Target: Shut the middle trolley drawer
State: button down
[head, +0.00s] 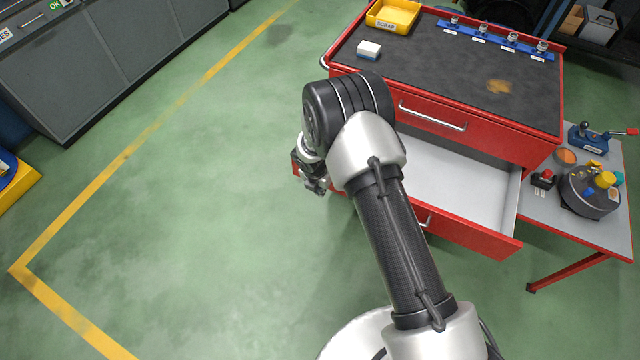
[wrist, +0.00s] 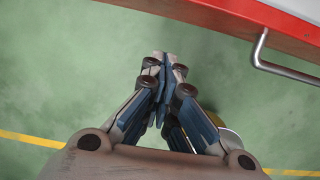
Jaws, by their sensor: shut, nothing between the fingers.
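The middle trolley drawer (head: 455,187) is pulled out from the red trolley (head: 470,95) in the head view. Its light inside is bare where it shows, and my arm covers part of it. Its red front with a metal handle also shows at the upper right of the wrist view (wrist: 245,12). My gripper (head: 316,187) is at the left end of the drawer front in the head view. In the wrist view my gripper (wrist: 162,58) is shut and empty, over the green floor beside the drawer front. I cannot tell whether it touches the drawer.
The top drawer (head: 480,130) is shut. The trolley top holds a yellow scrap bin (head: 392,16), a small white-and-blue block (head: 368,50) and a blue rack (head: 495,40). A side table (head: 590,225) with tools stands at right.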

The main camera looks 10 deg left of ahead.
jog(key=w, duration=0.1)
jog(key=w+d, duration=0.1)
jog(key=w+f+b, duration=0.1)
jog(key=w, duration=0.1)
jog(key=shift+d+f, duration=0.1)
jog(key=shift+d, duration=0.15)
jog(key=shift+w, duration=0.1)
